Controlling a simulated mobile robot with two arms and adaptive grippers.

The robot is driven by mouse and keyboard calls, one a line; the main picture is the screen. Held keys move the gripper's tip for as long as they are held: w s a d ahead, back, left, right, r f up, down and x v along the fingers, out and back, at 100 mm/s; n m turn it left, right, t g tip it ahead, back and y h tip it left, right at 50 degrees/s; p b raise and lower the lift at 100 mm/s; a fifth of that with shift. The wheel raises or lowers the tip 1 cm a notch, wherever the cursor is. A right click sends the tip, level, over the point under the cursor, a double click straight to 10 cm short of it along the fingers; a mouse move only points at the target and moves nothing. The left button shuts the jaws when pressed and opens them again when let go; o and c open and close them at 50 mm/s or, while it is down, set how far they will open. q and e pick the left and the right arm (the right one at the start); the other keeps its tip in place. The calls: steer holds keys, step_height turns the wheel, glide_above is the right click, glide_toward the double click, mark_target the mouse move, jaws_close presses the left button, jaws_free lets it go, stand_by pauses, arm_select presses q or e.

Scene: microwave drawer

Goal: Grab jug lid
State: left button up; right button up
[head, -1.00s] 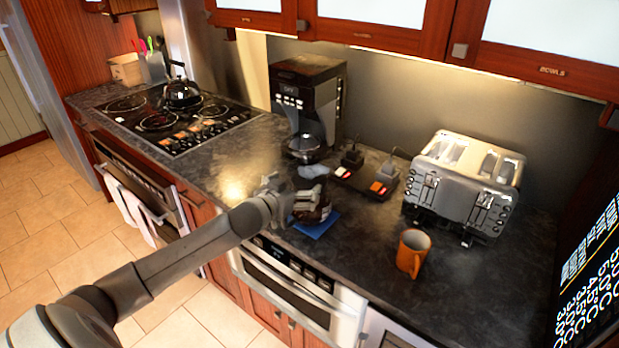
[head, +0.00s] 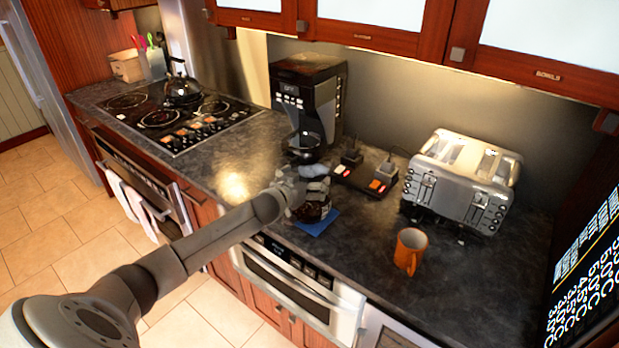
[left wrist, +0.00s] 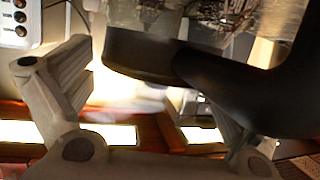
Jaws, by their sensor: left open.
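The glass jug (head: 311,213) with dark contents stands on a blue mat (head: 322,225) at the counter's front edge. My left gripper (head: 312,180) is open at the jug's upper part and hides most of its top. In the left wrist view, the jug's black band (left wrist: 140,55) and thick black handle (left wrist: 235,80) lie in front of the open left gripper (left wrist: 150,105), with the handle covering part of the right finger. I cannot make out the lid clearly or whether the fingers touch it. My right gripper is not in view.
A black coffee maker (head: 290,92) stands behind the jug. A power strip (head: 362,178) with plugs lies to the right, then a silver toaster (head: 462,180) and an orange mug (head: 410,252). A stove with a kettle (head: 183,90) is at left.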

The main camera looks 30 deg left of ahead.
mark_target(306, 171)
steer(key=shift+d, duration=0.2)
arm_select(q)
steer(key=c, duration=0.6)
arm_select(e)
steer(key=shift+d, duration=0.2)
arm_select(q)
steer(key=shift+r, duration=0.1)
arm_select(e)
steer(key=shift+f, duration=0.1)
